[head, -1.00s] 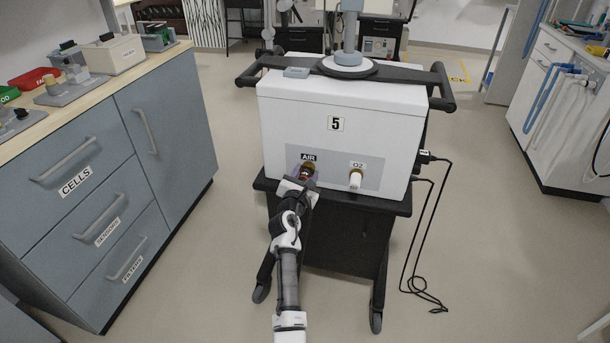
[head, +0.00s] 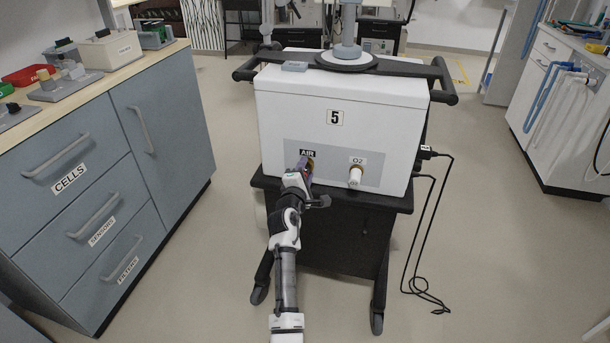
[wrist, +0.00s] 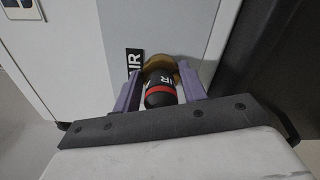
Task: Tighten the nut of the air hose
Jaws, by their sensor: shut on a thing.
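The white ventilator marked 5 (head: 300,110) has a grey panel with an AIR port at its left. In the wrist view, the air hose end (wrist: 160,92) is black with a red band and white lettering. It sits in line with the AIR port. Behind it is the brass-coloured nut (wrist: 158,63), against the panel. My gripper (wrist: 160,74) has its two purple fingers shut on the nut, one on each side. In the head view, my gripper (head: 304,165) is at the AIR port and hides most of the nut and hose end.
An O2 fitting (head: 355,178) with a white end stands to the right on the same panel. A black shelf edge (head: 385,203) runs below. A counter with drawers (head: 120,190) is at the left. Black cables (head: 420,240) hang to the floor at the right.

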